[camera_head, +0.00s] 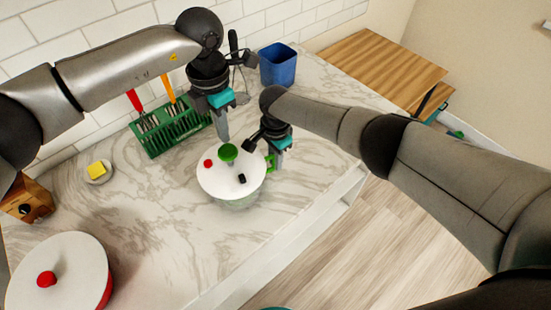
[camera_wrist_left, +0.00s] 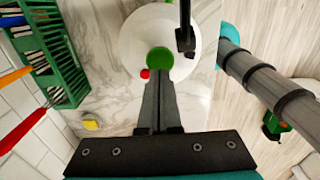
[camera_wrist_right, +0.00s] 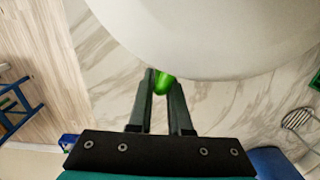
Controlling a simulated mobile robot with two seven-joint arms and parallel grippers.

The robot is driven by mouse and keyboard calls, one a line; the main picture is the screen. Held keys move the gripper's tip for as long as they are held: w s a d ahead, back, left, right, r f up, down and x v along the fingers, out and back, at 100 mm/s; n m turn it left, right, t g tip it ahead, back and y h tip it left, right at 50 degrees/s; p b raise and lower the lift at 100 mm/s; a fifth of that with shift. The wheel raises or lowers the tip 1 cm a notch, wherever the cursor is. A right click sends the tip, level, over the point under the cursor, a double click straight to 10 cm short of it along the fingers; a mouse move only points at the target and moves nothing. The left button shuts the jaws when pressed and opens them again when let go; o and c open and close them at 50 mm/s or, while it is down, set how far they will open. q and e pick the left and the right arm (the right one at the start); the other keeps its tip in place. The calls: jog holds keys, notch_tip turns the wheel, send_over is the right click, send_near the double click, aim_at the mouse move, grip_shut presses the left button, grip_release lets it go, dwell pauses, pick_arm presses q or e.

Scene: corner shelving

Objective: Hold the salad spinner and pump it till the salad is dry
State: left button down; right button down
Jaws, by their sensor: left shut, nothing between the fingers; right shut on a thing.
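The salad spinner (camera_head: 218,186) stands on the marble counter, with a white lid, a green pump knob (camera_head: 229,153) on top, a red button (camera_head: 208,163) and a green side handle (camera_head: 270,163). My left gripper (camera_head: 223,138) is shut and empty, pointing down just above or at the knob; whether it touches cannot be told. In the left wrist view the knob (camera_wrist_left: 160,60) lies at its fingertips. My right gripper (camera_head: 277,160) is at the spinner's right side. In the right wrist view its fingers are shut on the green handle (camera_wrist_right: 163,82). The salad inside is not clearly visible.
A green rack with utensils (camera_head: 172,132) stands behind the spinner, and a blue container (camera_head: 278,64) stands at the back. A white pot lid with a red knob (camera_head: 60,275) is at front left. A yellow block on a small dish (camera_head: 97,170) is at left.

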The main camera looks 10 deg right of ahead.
aim_at(227, 151)
pick_arm(q)
jog(key=shift+f, duration=1.15)
jog(key=shift+f, duration=0.1)
dwell(1.5)
jog(key=shift+s+f, duration=0.1)
jog(key=shift+f, duration=0.95)
dwell(0.7)
jog(key=shift+f, duration=1.4)
jog(key=shift+r, duration=1.45)
jog(key=shift+f, duration=0.1)
